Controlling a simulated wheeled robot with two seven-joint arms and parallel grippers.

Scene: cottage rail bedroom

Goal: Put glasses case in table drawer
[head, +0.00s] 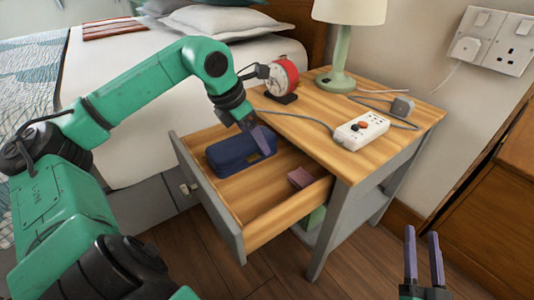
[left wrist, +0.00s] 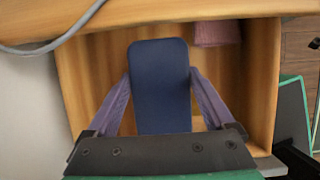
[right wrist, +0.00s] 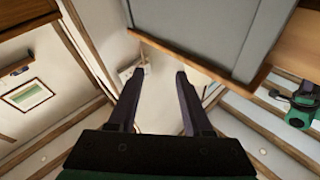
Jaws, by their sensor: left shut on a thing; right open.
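The dark blue glasses case (head: 240,151) is inside the pulled-out table drawer (head: 236,214), toward its far left part. My left gripper (head: 262,138) reaches down into the drawer and is shut on the case. In the left wrist view the case (left wrist: 160,85) lies between the two fingers (left wrist: 160,80), over the drawer's wooden floor. I cannot tell whether the case rests fully on the floor. My right gripper (head: 424,246) is open and empty, low to the right of the table; its fingers also show in the right wrist view (right wrist: 158,88).
A pink item (head: 300,178) lies in the drawer near the tabletop edge. On the bedside table (head: 312,100) stand a red alarm clock (head: 284,76), a lamp (head: 342,55) and a white power strip (head: 361,131) with a cable. The bed (head: 130,95) is behind to the left.

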